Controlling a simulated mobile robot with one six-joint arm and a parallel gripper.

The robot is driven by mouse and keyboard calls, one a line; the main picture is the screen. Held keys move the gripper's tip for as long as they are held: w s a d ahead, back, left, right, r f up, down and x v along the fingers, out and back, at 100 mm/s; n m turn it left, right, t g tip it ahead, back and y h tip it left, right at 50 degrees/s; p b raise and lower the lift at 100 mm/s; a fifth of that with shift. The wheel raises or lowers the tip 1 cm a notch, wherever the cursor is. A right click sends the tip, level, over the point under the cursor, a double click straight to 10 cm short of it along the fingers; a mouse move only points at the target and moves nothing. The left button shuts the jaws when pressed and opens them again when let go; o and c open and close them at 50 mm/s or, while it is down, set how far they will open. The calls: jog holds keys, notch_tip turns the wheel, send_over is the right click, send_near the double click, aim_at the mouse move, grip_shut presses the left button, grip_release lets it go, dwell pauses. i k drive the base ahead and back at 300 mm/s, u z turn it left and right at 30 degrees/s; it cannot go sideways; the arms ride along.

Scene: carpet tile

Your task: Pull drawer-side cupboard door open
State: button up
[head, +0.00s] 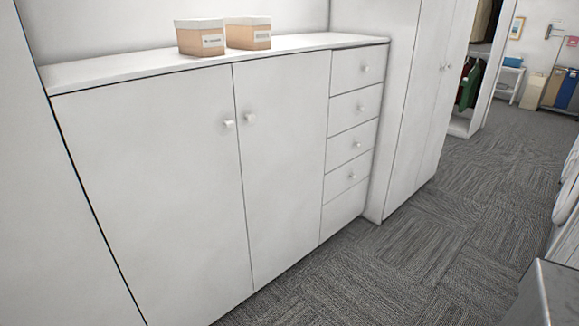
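The white cupboard (165,190) fills the left and middle of the head view. It has two doors and, on its right, a column of several drawers (353,110). The drawer-side door (285,170) is the right one, next to the drawers, and it is shut flush. Its small round white knob (250,118) sits near its upper left edge. The other door (150,180) is also shut, and its knob (229,124) is close beside the first. My gripper is not in view.
Two lidded boxes (200,38) stand on the cupboard top (120,70). A tall white wardrobe (420,90) stands to the right. The grey carpet (400,260) in front is clear. A grey edge (550,290) shows at lower right.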

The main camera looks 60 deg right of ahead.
aim_at(281, 103)
jog(key=z, duration=4.95)
jog(key=i, duration=0.15)
jog(key=u, duration=3)
jog(key=k, duration=0.95)
jog(key=u, duration=0.2)
jog(key=i, duration=0.7)
jog(key=z, duration=0.05)
